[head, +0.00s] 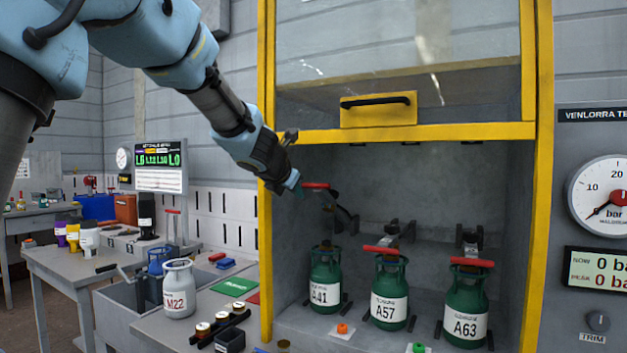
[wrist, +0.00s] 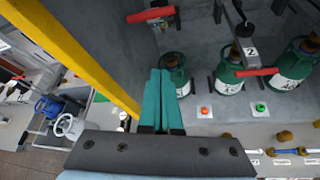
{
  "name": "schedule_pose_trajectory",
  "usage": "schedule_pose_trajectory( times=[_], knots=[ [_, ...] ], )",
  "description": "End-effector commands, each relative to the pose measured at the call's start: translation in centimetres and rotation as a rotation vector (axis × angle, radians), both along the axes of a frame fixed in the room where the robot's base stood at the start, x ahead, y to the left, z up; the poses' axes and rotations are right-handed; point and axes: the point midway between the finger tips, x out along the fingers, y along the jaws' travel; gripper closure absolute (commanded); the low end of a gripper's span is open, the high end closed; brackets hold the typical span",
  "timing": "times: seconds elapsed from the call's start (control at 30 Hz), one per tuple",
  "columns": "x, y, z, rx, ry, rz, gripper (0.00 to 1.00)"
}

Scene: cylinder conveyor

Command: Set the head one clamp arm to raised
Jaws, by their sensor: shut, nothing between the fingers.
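The head one clamp arm is the leftmost of three in the yellow-framed cabinet, above green cylinder A41 (head: 325,283). Its red handle (head: 317,186) stands well above the cylinder, higher than the other two red handles. The handle also shows in the wrist view (wrist: 151,14), beyond my fingertips. My gripper (head: 294,182) is shut and empty, just left of the handle; I cannot tell whether they touch. In the wrist view its teal fingers (wrist: 160,74) are together, with A41 partly hidden behind them.
Cylinders A57 (head: 389,296) and A63 (head: 466,307) stand to the right, their red handles (head: 386,250) (head: 472,262) low at their tops. The yellow frame post (head: 266,130) is close to my wrist. The raised glass door (head: 400,60) hangs above. Grey cylinder M22 (head: 178,289) stands outside, left.

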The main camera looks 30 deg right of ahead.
Motion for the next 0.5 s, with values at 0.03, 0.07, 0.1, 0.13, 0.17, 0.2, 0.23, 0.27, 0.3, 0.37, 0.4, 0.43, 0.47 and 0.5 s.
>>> schedule_pose_trajectory(
  times=[0.03, 0.07, 0.1, 0.13, 0.17, 0.2, 0.23, 0.27, 0.3, 0.37, 0.4, 0.43, 0.47, 0.5],
  knots=[
    [1.0, 0.6, -0.2, 0.083, -0.089, -0.02, 1.0],
    [1.4, 0.8, -0.2, 0.133, -0.145, -0.035, 1.0],
    [2.1, 1.2, -0.3, 0.2, -0.22, -0.056, 1.0],
    [2.6, 1.5, -0.2, 0.249, -0.278, -0.071, 1.0],
    [3.1, 1.7, -0.2, 0.297, -0.333, -0.087, 1.0],
    [3.7, 2.0, 0.0, 0.363, -0.41, -0.109, 1.0],
    [4.1, 2.1, 0.1, 0.41, -0.467, -0.126, 1.0],
    [4.6, 2.3, 0.3, 0.458, -0.524, -0.142, 1.0],
    [5.2, 2.5, 0.6, 0.52, -0.601, -0.165, 1.0],
    [5.9, 2.6, 1.0, 0.611, -0.718, -0.201, 1.0],
    [6.4, 2.6, 1.5, 0.671, -0.796, -0.226, 1.0],
    [6.7, 2.6, 1.8, 0.715, -0.854, -0.245, 1.0],
    [7.0, 2.6, 2.1, 0.758, -0.914, -0.262, 1.0],
    [7.4, 2.5, 2.5, 0.814, -0.994, -0.287, 1.0]
  ],
)
